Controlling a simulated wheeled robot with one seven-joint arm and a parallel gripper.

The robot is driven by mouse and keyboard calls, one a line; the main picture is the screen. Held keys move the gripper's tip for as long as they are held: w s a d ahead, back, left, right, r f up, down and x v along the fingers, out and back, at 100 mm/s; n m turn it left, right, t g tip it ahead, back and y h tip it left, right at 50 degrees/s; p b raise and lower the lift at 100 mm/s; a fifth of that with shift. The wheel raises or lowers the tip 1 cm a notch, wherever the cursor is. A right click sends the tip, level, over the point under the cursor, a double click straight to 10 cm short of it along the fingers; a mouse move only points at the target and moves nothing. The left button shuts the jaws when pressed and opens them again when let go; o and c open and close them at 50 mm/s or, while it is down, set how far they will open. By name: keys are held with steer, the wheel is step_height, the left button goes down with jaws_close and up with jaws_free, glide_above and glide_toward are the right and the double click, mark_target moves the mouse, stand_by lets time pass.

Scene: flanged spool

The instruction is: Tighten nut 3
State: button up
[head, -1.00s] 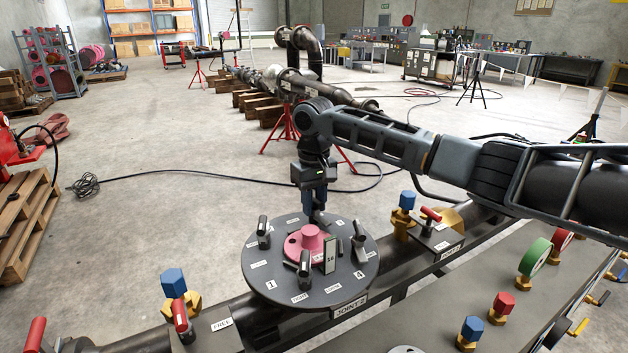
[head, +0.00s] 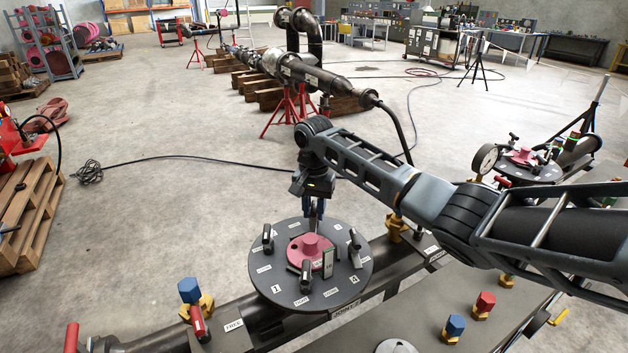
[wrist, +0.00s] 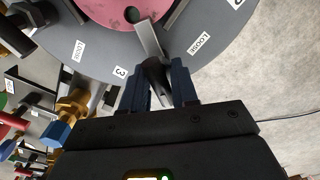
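The round grey plate (head: 268,285) has a pink flanged hub (head: 311,244) in its middle and several lever-handled nuts around it. My gripper (head: 313,213) is at the plate's far edge, pointing down, and hides most of the nut there. In the wrist view, its two blue fingers (wrist: 160,82) stand on either side of a dark handle with a grey bar (wrist: 149,40), next to the label 3 (wrist: 119,71); this is nut 3. The handle nearly fills the gap, and I cannot tell whether both fingers press on it.
Other nut handles stand at the plate's left (head: 267,239), front (head: 306,276) and right (head: 354,247). Blue-topped (head: 189,290) and red-topped valves stand along the pipe and bench. Open floor lies behind the plate.

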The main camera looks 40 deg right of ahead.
mark_target(314, 206)
steer(key=n, duration=0.2)
steer(key=shift+f+n, duration=0.1)
steer(key=shift+n, duration=0.2)
step_height(314, 206, up, 7)
steer(key=shift+r, duration=0.1)
stand_by(1.2)
